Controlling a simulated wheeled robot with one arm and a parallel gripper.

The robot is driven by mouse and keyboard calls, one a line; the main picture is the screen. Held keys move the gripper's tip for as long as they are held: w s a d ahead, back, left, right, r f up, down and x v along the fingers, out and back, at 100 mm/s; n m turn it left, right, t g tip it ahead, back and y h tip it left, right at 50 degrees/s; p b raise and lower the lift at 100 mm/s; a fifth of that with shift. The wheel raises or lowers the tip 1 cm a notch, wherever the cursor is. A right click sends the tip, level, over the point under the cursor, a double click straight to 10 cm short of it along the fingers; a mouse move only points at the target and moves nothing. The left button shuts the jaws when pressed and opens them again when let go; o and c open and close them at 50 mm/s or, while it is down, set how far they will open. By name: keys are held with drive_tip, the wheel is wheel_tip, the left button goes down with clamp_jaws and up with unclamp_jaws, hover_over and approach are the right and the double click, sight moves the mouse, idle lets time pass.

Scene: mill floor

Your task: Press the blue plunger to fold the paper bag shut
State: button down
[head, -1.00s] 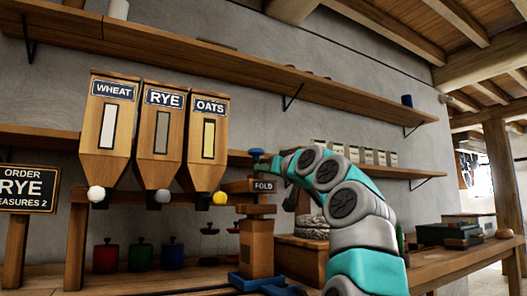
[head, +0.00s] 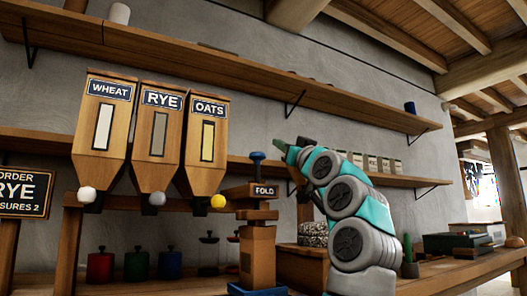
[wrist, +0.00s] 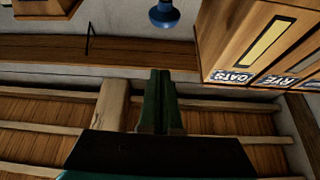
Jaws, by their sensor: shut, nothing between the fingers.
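The blue plunger (head: 257,157) stands up on its stem above the wooden press marked FOLD (head: 264,190); its round head also shows at the top of the wrist view (wrist: 164,15). A plain brown block shape that looks like the paper bag (head: 257,255) stands under the press on a blue base (head: 257,289); I cannot tell how its top lies. My gripper (head: 280,145) is shut and empty, just right of the plunger head and slightly higher, apart from it. In the wrist view its dark green fingers (wrist: 160,75) are together, below the plunger head in the picture.
Hoppers labelled WHEAT (head: 104,115), RYE (head: 157,125) and OATS (head: 207,130) stand left of the press. Red (head: 101,266), blue (head: 170,263) and green (head: 137,265) canisters sit below. A shelf (head: 380,180) runs behind my arm. Space above the plunger looks clear.

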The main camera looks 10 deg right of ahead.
drive_tip(key=shift+w+r, duration=0.1)
drive_tip(key=p+x, duration=0.7)
drive_tip(key=x, duration=0.3)
drive_tip(key=f+b, duration=0.1)
drive_tip(key=f, duration=0.1)
drive_tip(key=f+b, duration=0.1)
drive_tip(key=f, duration=0.1)
drive_tip(key=shift+w+a+f+b, duration=0.1)
drive_tip(key=shift+w+a+b, duration=0.15)
drive_tip(key=shift+b, duration=0.15)
drive_tip(key=shift+d, duration=0.1)
